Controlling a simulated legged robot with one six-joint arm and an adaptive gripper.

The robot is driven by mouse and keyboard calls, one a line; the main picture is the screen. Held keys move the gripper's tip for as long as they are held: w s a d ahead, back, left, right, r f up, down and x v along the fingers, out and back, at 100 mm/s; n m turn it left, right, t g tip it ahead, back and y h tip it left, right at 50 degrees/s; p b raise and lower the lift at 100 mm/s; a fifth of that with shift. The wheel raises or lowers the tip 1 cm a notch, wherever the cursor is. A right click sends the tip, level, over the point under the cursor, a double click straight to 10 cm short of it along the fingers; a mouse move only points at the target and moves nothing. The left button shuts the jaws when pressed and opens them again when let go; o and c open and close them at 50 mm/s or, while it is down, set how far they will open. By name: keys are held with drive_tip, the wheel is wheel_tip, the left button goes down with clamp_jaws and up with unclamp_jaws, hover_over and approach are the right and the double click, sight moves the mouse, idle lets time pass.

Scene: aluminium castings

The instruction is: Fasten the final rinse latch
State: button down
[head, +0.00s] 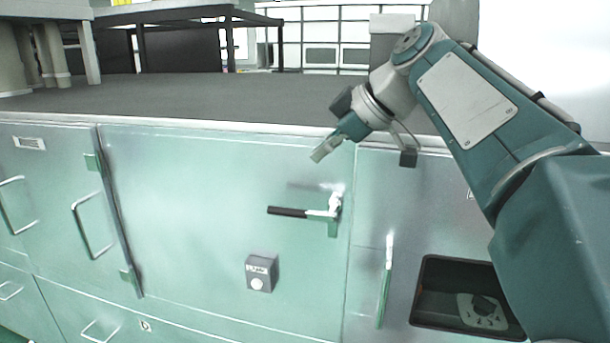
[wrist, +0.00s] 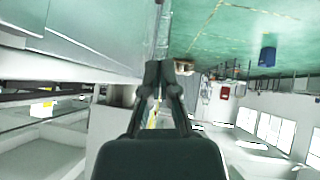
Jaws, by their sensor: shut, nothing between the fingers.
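The latch (head: 333,208) is on the right side of a pale green cabinet door (head: 190,210) in the head view. Its black-gripped handle (head: 287,211) points left and lies about level. The door looks flush with the cabinet front. My gripper (head: 318,156) is above the latch, near the counter's front edge, and apart from the handle. Its fingers point down and left. In the wrist view my gripper (wrist: 159,68) shows its dark fingers together with nothing between them. I cannot make out the latch in the wrist view.
A grey box with a round white button (head: 261,273) sits low on the door. A dark recess (head: 450,275) and a vertical handle (head: 386,280) are to the right. The dark countertop (head: 230,95) is mostly clear. Cabinet pulls (head: 92,226) stand out at left.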

hover_over(290, 210)
wheel_tip(290, 210, down, 7)
wheel_tip(290, 210, down, 2)
drive_tip(key=shift+s+a+f, duration=0.1)
drive_tip(key=shift+s, duration=0.05)
drive_tip(key=shift+f, duration=0.55)
